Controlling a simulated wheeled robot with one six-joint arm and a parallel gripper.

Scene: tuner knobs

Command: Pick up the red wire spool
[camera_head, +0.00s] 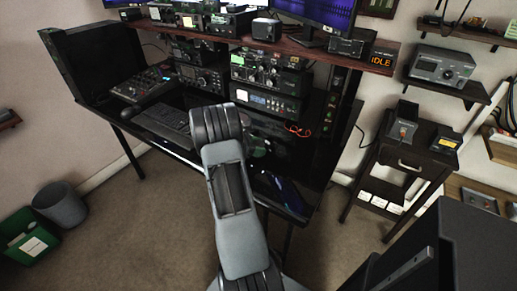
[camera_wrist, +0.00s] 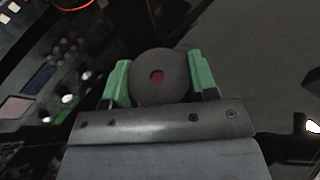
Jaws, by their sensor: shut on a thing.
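My gripper (camera_wrist: 160,82) shows in the wrist view, its two green fingers on either side of a dark round disc with a small red centre. This is the red wire spool (camera_wrist: 157,92), seen end-on, and the fingers are shut on it. Any wire wound behind the disc is hidden. In the head view my arm fills the middle, and the gripper and spool cannot be made out clearly against the dark desk.
The black desk (camera_head: 180,100) carries radios (camera_head: 268,70), a keyboard (camera_head: 165,122) and a mixer (camera_head: 143,82). A loose red cable (camera_head: 297,130) lies at its right. A shelf (camera_head: 300,48) overhangs the back. A small side table (camera_head: 420,150) stands at right.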

